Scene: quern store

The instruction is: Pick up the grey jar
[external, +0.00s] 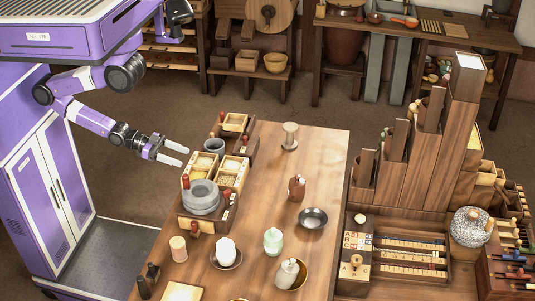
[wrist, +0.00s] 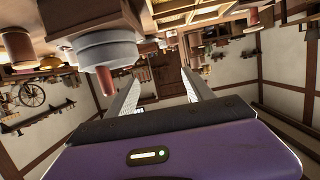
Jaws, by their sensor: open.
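No single thing is plainly the grey jar. A grey-beige jar-like cylinder (external: 290,135) stands upright near the table's far edge. A greyish, stoppered jar (external: 288,272) sits in or against a brass bowl near the front. A small dark grey pot (external: 214,145) stands by the wooden boxes at the table's left. My gripper (external: 179,154) is open and empty, left of the boxes and apart from all of these. In the wrist view my gripper (wrist: 160,90) has its two fingers spread, with nothing between them.
A round grey quern (external: 201,198) stands on a wooden stand by grain boxes (external: 230,172), close to my gripper; a grey round body shows in the wrist view (wrist: 105,50). A brown bottle (external: 297,188), metal bowl (external: 312,217) and pale green jar (external: 273,241) stand on the table (external: 325,155).

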